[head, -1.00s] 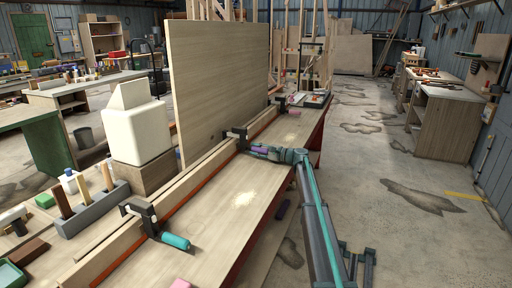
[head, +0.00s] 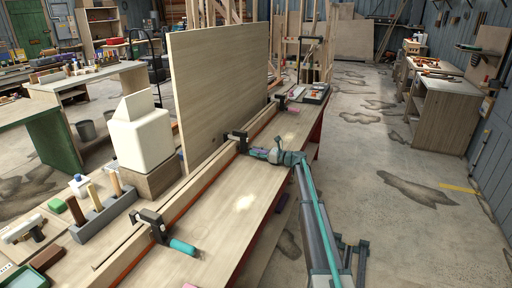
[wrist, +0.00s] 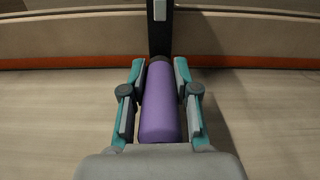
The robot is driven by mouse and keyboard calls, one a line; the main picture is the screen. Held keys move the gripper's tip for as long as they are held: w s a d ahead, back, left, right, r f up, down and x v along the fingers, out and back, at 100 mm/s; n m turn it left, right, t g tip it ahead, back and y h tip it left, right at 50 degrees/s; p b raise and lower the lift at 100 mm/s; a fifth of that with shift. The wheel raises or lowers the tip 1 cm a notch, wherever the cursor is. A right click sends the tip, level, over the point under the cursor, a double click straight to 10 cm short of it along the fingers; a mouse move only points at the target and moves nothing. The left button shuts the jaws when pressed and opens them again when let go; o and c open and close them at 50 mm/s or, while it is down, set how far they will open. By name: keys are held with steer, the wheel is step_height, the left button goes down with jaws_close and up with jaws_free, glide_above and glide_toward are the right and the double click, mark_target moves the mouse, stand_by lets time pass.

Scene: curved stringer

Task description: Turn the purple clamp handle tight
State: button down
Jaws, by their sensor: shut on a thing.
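The purple clamp handle (wrist: 160,105) lies lengthwise between the two fingers of my gripper (wrist: 159,88) in the wrist view. The fingers are shut on its sides. Its far end meets the dark clamp (wrist: 160,35), which stands against the wooden strip. In the head view, the black clamp (head: 238,139) sits on the long curved strip (head: 205,178) near the middle of the bench. My gripper (head: 262,153) reaches in from the right at the handle, which it mostly hides there. How tight the clamp is cannot be told.
A nearer clamp (head: 153,222) with a teal handle (head: 183,247) and a farther clamp (head: 281,101) grip the same strip. A tall wooden panel (head: 220,85) stands behind it. A white container (head: 140,133) and a grey tool holder (head: 103,217) are at left. The right floor is open.

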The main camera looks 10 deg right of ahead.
steer(key=m+p, duration=0.5)
steer(key=shift+r+m, duration=0.15)
steer(key=shift+m, duration=0.25)
steer(key=m+p, duration=0.5)
steer(key=shift+d+p, duration=0.1)
steer(key=shift+p, duration=0.2)
steer(key=m+p, duration=0.4)
steer(key=shift+m, duration=0.4)
steer(key=m+p, duration=0.3)
steer(key=shift+f, duration=0.2)
steer(key=shift+f+m+p, duration=0.15)
steer(key=shift+m+p, duration=0.45)
steer(key=shift+m, duration=0.4)
steer(key=c, duration=0.9)
jaws_free()
steer(key=shift+o, duration=0.2)
steer(key=shift+d, duration=0.1)
